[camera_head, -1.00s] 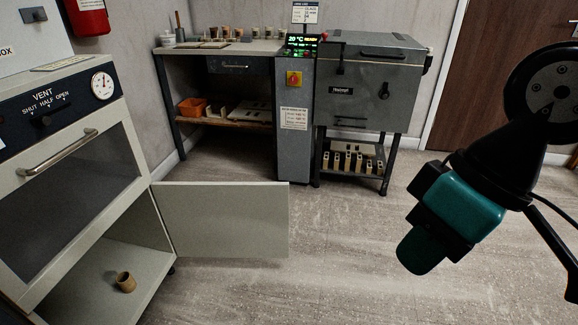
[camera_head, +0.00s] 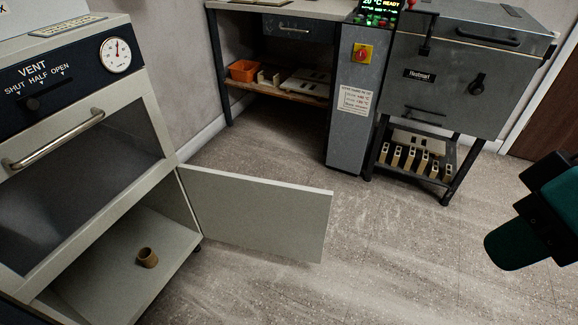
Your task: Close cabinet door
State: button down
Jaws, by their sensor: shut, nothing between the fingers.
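The cabinet door (camera_head: 262,215) is a pale grey panel, hinged at its left edge on the lower part of the light cabinet (camera_head: 160,128). It stands wide open, swung out to the right over the floor. The lower compartment (camera_head: 105,275) behind it is exposed, with a small brown cup (camera_head: 147,258) standing on its floor. A teal and black part of my arm shows at the right edge, well apart from the door. My gripper's fingers are not in view.
Above the compartment are a window with a bar handle (camera_head: 55,140) and a vent panel with a gauge (camera_head: 117,55). A bench with an orange bin (camera_head: 243,70), a grey control post (camera_head: 350,110) and a kiln (camera_head: 455,75) stand behind. Floor right of the door is clear.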

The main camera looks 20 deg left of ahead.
aim_at(287, 219)
jog(key=u, duration=0.6)
jog(key=i, duration=0.9)
jog(key=u, duration=0.8)
